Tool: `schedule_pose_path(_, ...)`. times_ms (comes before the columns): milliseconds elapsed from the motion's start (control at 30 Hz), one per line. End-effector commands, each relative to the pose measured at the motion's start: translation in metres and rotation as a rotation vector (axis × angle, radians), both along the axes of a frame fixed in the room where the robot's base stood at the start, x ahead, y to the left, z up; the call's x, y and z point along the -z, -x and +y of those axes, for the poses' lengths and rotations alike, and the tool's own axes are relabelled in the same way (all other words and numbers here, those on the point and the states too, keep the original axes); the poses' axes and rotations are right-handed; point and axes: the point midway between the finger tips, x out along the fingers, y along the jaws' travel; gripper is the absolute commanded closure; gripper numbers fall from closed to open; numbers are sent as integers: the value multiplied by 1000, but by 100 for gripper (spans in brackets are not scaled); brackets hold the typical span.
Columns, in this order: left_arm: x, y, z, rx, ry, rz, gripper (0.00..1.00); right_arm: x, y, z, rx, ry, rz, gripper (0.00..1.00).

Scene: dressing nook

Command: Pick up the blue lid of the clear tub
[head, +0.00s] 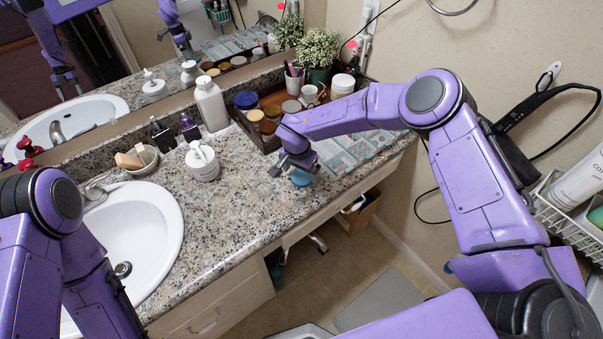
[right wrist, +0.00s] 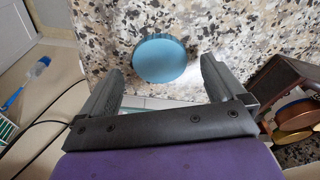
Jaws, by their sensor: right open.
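The blue lid (head: 302,179) shows as a small blue disc near the front edge of the granite counter, partly hidden by my right gripper (head: 296,163). In the right wrist view the round blue lid (right wrist: 160,60) lies ahead, between the lines of the two fingers.
A wooden tray (head: 262,139) of jars stands behind the gripper; it also shows in the right wrist view (right wrist: 283,80). A white jar (head: 202,165), a white bottle (head: 211,105) and the sink (head: 145,225) are to the left. Patterned paper (head: 352,150) lies to the right.

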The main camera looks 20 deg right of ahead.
Motion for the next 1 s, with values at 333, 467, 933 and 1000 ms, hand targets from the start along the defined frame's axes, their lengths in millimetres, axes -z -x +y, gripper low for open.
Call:
schedule_pose_path(333,-5,0,0,0,0,0,24,19,-2,-1,-1,-1,-1,3)
schedule_pose_path(467,-5,0,0,0,0,0,24,18,-2,-1,-1,-1,-1,42)
schedule_pose_path(933,-5,0,0,0,0,0,24,16,-3,-1,-1,-1,-1,59)
schedule_pose_path(1000,-3,0,0,0,0,0,24,12,-3,-1,-1,0,-2,59)
